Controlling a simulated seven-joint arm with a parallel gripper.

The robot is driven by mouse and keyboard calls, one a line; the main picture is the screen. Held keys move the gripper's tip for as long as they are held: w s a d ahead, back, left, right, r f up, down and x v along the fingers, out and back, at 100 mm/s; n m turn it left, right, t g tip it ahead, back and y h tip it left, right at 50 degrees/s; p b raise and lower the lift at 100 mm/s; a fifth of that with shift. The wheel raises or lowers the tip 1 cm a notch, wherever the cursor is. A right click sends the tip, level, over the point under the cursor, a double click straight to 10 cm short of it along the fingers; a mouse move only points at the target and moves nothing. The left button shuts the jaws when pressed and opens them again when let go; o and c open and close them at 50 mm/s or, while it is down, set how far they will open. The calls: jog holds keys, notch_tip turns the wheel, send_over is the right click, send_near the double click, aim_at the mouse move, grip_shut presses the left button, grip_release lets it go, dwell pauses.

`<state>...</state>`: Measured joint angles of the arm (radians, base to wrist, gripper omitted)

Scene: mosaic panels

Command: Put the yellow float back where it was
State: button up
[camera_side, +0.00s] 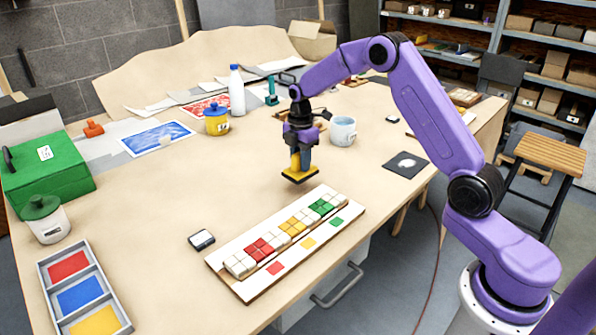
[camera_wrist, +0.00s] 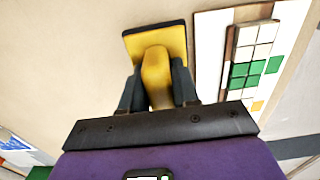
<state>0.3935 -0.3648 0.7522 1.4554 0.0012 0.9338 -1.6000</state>
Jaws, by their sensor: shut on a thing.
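The yellow float (camera_side: 299,175) has a flat dark-edged plate and a yellow handle. My gripper (camera_side: 301,157) is shut on its handle and holds it plate down above the table, behind the mosaic panel (camera_side: 236,284). In the wrist view, the float (camera_wrist: 155,45) sits between the dark fingers of my gripper (camera_wrist: 158,84). The float appears clear of the table. The panel carries white, red, yellow and green tiles, with loose red, yellow and green tiles along its front strip.
A yellow jar (camera_side: 217,121) and white bottle (camera_side: 236,92) stand behind left. A tile tray (camera_side: 123,315) is at front left. The table's left middle is clear.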

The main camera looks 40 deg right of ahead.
aim_at(298, 171)
jog(key=shift+w+f, duration=0.45)
jog(key=shift+f, duration=0.1)
jog(key=shift+w+f, duration=0.1)
jog(key=shift+f, duration=1.5)
jog(key=shift+f, duration=0.2)
jog(key=o, duration=0.9)
jog(key=shift+o, duration=0.2)
jog(key=shift+r, duration=0.1)
